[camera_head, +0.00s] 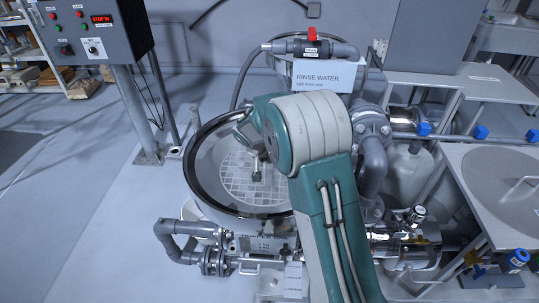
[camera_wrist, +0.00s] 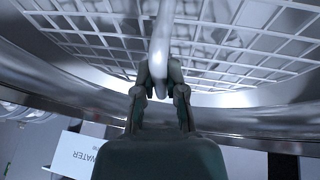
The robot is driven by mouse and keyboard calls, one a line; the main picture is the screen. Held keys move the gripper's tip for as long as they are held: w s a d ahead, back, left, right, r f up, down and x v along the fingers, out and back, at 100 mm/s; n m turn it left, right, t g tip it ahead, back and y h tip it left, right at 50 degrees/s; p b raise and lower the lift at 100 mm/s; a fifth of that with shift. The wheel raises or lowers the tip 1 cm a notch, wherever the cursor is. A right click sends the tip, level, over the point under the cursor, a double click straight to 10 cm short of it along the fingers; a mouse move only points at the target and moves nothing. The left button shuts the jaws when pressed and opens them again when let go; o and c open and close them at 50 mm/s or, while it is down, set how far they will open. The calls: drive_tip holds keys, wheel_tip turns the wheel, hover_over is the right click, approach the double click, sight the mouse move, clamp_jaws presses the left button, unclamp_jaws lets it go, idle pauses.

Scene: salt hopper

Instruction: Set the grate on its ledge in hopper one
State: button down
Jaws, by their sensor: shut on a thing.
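The hopper (camera_head: 193,178) is a round vessel with a dark rim, left of my arm. The grate (camera_head: 240,187), a pale disc with a square grid, lies inside the rim. My gripper (camera_head: 256,172) reaches down over the grate's middle. In the wrist view, my gripper (camera_wrist: 159,82) is shut on the grate's pale upright handle (camera_wrist: 160,40). The grid of the grate (camera_wrist: 230,42) spreads on both sides of it, close to the curved hopper wall (camera_wrist: 60,82). My arm hides the grate's right part. Whether the grate touches the ledge cannot be told.
A rinse water sign (camera_head: 323,76) and a pipe with a red valve handle (camera_head: 312,34) stand behind the hopper. A control box (camera_head: 88,30) on posts is at the upper left. The left floor is clear.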

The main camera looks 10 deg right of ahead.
drive_tip(key=shift+a+f, duration=0.2)
drive_tip(key=shift+f, duration=0.3)
wheel_tip(320, 180, down, 6)
drive_tip(key=shift+a+r, duration=0.1)
drive_tip(key=shift+f, duration=0.5)
idle(0.5)
drive_tip(key=c, duration=0.6)
unclamp_jaws()
drive_tip(key=shift+c, duration=0.2)
